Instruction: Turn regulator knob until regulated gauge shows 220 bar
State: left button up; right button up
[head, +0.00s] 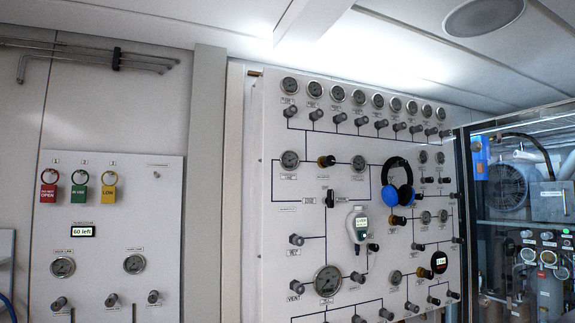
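The fill panel (310,225) is a white board with gauges, knobs and blue flow lines. A black knob with a brass collar (326,161) sits between a left gauge (289,159) and a right gauge (358,162). Similar brass-collared knobs are lower right (398,220) and (425,273). A large gauge (327,281) is at the lower left of the panel. Labels and needle readings are too small to read, so I cannot tell which is the regulator knob or the regulated gauge. Neither gripper is in view.
Blue-and-black headphones (398,186) and a pale handheld device (357,228) hang on the panel front. A smaller panel (107,215) at left carries red, green and yellow tags and a "60 left" display (83,231). Machinery (520,190) stands in a framed opening at right.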

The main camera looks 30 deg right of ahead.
aim_at(329, 161)
jog(key=i, duration=0.65)
jog(key=z, duration=0.8)
jog(key=i, duration=0.65)
jog(key=z, duration=0.65)
